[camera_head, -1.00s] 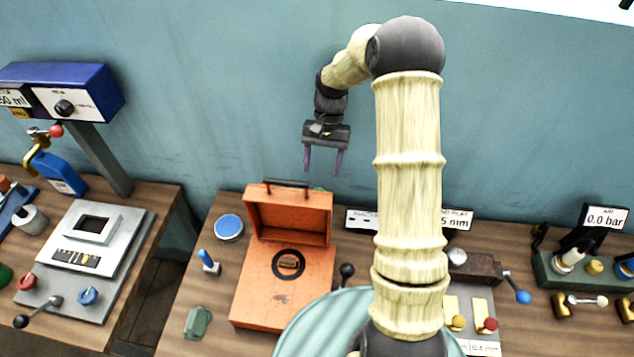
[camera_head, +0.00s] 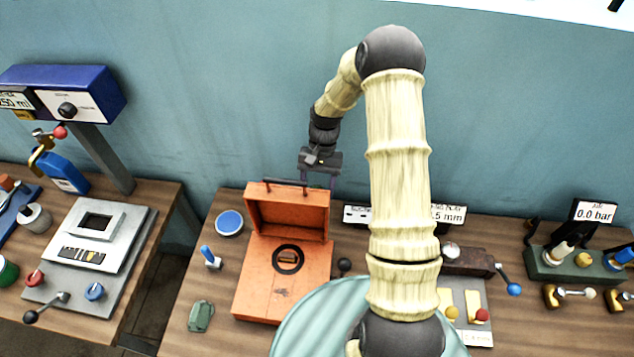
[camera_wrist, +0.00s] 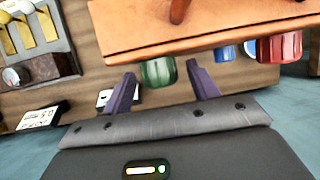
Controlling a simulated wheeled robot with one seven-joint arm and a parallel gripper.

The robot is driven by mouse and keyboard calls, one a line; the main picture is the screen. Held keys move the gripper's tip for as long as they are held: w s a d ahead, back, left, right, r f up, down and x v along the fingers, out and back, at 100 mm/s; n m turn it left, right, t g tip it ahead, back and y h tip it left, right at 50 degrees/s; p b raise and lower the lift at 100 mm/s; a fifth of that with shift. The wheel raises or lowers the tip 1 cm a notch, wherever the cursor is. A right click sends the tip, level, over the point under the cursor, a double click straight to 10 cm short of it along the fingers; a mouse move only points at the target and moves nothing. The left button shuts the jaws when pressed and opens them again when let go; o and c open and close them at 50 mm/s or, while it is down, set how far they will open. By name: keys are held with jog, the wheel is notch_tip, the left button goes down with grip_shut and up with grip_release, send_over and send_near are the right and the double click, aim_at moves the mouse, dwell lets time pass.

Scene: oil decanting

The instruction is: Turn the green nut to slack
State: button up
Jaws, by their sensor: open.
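A round green piece (camera_wrist: 157,72), which looks like the green nut, shows in the wrist view at the edge of an orange panel. My gripper (camera_wrist: 163,84) is open, with its two purple fingers on either side of that piece in the picture; I cannot tell how far apart in depth they are. In the head view my gripper (camera_head: 317,181) hangs just behind the raised lid of the orange case (camera_head: 287,207). Its fingertips are partly hidden by the lid, and the green piece is hidden there.
In the wrist view a red cylinder (camera_wrist: 279,47) and a blue one (camera_wrist: 226,53) stand to the right. The open orange case takes up the bench middle. A blue-handled dark block (camera_head: 470,261) and a gauge stand (camera_head: 580,262) are to the right.

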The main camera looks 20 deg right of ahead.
jog(key=shift+f, duration=0.1)
jog(key=c, duration=1)
